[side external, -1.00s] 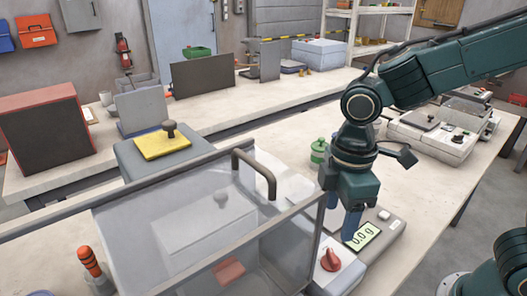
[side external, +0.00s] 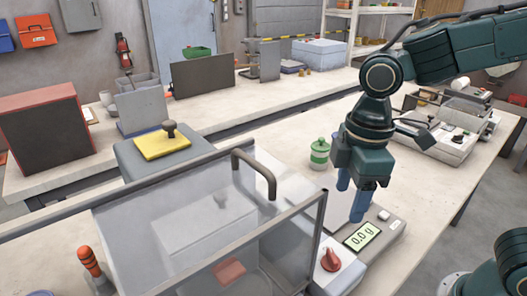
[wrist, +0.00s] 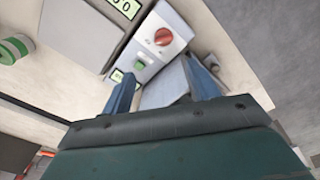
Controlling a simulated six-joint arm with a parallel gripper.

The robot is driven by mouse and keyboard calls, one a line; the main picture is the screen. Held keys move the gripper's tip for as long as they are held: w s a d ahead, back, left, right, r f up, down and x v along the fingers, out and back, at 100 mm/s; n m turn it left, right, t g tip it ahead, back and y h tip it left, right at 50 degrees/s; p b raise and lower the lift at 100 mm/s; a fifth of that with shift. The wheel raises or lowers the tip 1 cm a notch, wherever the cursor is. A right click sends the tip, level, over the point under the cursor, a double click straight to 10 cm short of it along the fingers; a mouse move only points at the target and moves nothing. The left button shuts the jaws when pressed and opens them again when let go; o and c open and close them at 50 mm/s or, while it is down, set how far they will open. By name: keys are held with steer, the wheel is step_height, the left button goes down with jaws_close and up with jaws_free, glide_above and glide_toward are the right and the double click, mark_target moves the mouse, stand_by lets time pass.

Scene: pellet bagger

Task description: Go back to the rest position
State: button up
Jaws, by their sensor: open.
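My gripper (side external: 350,200) hangs fingers-down over the front table, just above and behind the scale display (side external: 362,237), which reads 0.0 g. Its two blue fingers are apart with nothing between them. In the wrist view, the fingers of my gripper (wrist: 160,70) stand apart, with a grey control box bearing a red knob (wrist: 163,37) and a green button (wrist: 140,64) beyond them. The red knob also shows in the side view (side external: 330,260).
A clear-walled enclosure (side external: 150,225) with a dark handle (side external: 265,172) stands left of my gripper. A green-and-white canister (side external: 319,153) stands behind it. A yellow pad (side external: 162,145) lies on a grey box. Grey equipment (side external: 440,140) is at right. Bare table shows around the canister.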

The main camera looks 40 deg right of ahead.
steer(key=s+d+r+m+t, duration=0.4)
steer(key=s+d+m, duration=0.4)
steer(key=d+m, duration=0.2)
steer(key=shift+s+d+r+m+t, duration=0.25)
steer(key=shift+d+m+t, duration=0.25)
steer(key=shift+d, duration=0.4)
